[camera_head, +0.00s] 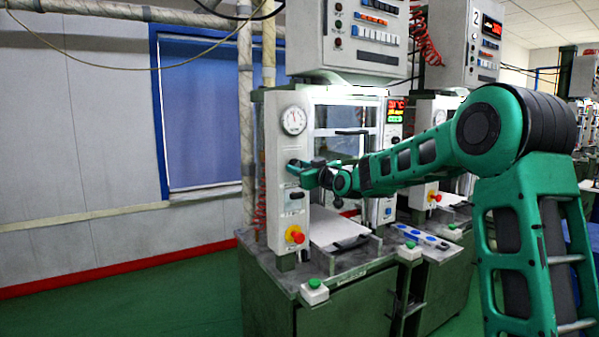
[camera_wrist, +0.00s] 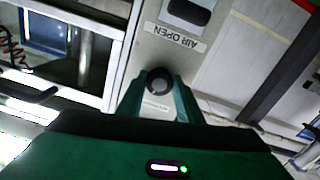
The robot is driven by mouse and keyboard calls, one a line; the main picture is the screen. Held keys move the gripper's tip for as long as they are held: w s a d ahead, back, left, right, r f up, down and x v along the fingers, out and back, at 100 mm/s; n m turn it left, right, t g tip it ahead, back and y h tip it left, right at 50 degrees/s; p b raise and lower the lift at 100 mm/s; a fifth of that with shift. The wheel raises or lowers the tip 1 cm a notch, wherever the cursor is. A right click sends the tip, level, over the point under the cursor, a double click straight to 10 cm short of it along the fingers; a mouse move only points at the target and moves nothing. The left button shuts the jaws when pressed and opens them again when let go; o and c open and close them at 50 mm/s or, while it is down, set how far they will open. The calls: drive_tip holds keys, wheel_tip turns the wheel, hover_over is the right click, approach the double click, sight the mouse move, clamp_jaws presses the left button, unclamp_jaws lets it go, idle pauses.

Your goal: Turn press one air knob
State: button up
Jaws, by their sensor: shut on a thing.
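The machine labelled press one here is the near press (camera_head: 283,210), with a round gauge on its front panel. The air knob (camera_wrist: 159,82) is a dark round knob on the grey panel, seen in the wrist view beside an "AIR OPEN" label (camera_wrist: 181,38). My gripper (camera_head: 297,166) reaches the panel below the gauge. In the wrist view its green fingers (camera_wrist: 160,88) stand on both sides of the knob and are shut on it. In the head view the gripper hides the knob. I cannot tell the knob's turn angle.
A green button box (camera_head: 314,291) sits on the bench edge. A second press (camera_head: 436,125) stands to the right. Green floor (camera_head: 150,285) is clear at left.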

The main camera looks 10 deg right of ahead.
drive_tip(key=shift+d+m, duration=0.2)
drive_tip(key=shift+m, duration=0.2)
drive_tip(key=m, duration=0.3)
drive_tip(key=shift+r+m, duration=0.1)
drive_tip(key=shift+m, duration=2.3)
drive_tip(key=shift+d, duration=0.1)
drive_tip(key=o, duration=1)
drive_tip(key=shift+o, duration=0.2)
drive_tip(key=shift+a, duration=0.2)
drive_tip(key=shift+s, duration=0.2)
drive_tip(key=v, duration=1)
